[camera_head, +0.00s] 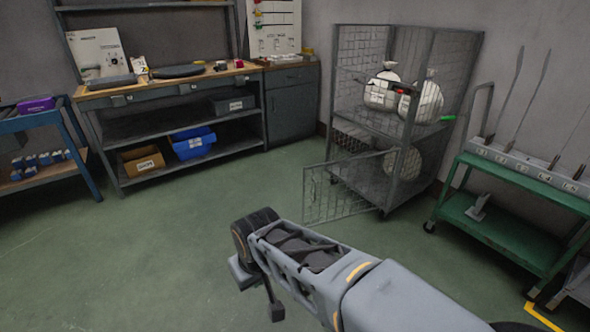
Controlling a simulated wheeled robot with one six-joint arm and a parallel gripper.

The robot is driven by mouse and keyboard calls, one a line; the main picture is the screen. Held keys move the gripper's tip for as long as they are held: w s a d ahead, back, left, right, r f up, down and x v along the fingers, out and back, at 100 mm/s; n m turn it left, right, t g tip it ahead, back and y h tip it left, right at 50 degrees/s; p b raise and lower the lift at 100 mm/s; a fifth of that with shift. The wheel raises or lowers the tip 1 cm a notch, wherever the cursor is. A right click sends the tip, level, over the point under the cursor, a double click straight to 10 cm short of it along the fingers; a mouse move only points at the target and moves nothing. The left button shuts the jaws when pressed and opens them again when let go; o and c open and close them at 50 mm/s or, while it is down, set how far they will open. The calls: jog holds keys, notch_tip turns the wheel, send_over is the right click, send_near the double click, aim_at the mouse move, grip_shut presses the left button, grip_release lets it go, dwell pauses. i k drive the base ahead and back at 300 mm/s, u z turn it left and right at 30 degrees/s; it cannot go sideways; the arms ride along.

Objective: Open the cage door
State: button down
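The cage (432,60) is a tall grey wire-mesh trolley with shelves, standing at the back right. A low mesh door panel (335,192) at its lower front stands out at an angle from the frame. Its right end meets the front right post and its left end is out over the floor. A red and black piece (399,88) and a green-ended piece (448,118) show at the upper part. My gripper (258,291) is in the lower middle, in front of the cage and apart from it. Its two fingers look spread, with nothing between them.
White sacks (383,88) lie inside the cage. A green cart (493,222) with upright rods stands close at the right. A workbench (175,91) with bins is at the back left, and a blue table (45,121) at the far left. The green floor at left is clear.

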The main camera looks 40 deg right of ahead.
aim_at(331, 163)
jog(key=u, duration=0.25)
jog(key=i, duration=1.65)
jog(key=z, duration=0.25)
jog(key=i, duration=1.3)
jog(key=z, duration=1.65)
jog(key=i, duration=0.9)
jog(key=z, duration=0.8)
